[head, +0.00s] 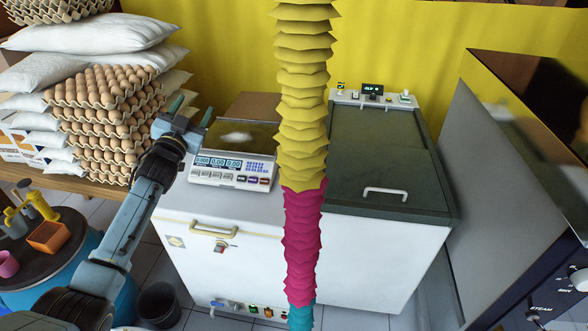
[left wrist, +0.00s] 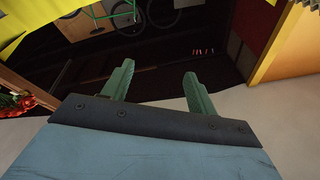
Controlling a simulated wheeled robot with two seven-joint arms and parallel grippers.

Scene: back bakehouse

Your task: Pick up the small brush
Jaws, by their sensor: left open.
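I cannot make out a small brush in either view. My left gripper (head: 192,110) is open and empty, raised in front of the sacks and egg trays, up and left of the scale. In the left wrist view its two green fingers (left wrist: 158,70) stand apart with nothing between them. My right gripper is in neither view.
A scale (head: 231,177) bearing white powder stands on the white chest freezer (head: 300,262) with a dark lid. Egg trays (head: 105,120) and sacks (head: 95,35) are stacked left. A pleated yellow, pink and teal strand (head: 302,120) hides the middle. An orange box (head: 49,237) sits lower left.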

